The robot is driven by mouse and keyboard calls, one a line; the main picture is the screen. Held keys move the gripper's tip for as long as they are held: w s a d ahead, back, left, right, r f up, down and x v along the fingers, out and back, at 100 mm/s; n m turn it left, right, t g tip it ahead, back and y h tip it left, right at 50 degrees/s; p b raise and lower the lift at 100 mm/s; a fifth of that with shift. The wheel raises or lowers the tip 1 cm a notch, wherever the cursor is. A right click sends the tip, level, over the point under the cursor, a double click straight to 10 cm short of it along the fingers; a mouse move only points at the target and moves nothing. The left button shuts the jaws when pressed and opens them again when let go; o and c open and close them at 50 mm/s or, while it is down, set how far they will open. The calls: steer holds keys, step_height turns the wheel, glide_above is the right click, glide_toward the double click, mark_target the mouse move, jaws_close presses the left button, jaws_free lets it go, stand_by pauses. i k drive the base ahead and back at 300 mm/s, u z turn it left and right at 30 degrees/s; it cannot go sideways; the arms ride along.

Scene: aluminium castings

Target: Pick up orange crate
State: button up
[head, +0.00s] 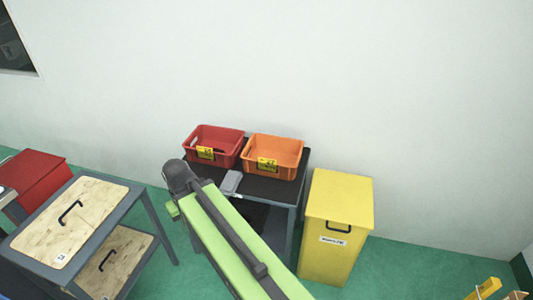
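The orange crate (285,172) stands upright on a dark-topped table (255,187) against the white wall. It has a yellow label on its front and looks empty. A red crate (225,160) of like shape stands close to its left. My green arm reaches up from the bottom of the head view toward the table, its dark end left of and in front of both crates. Only a small green part, perhaps of my gripper (172,210), shows below that end. The fingers cannot be made out. The orange crate is apart from my arm.
A small grey object (232,182) lies on the table in front of the crates. A yellow bin (340,215) stands right of the table. A grey cart with wooden panels (75,215) and a red box (30,178) stand at left. Green floor shows between.

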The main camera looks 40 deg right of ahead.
mark_target(288, 152)
steer(key=i, duration=1.35)
steer(key=u, duration=0.05)
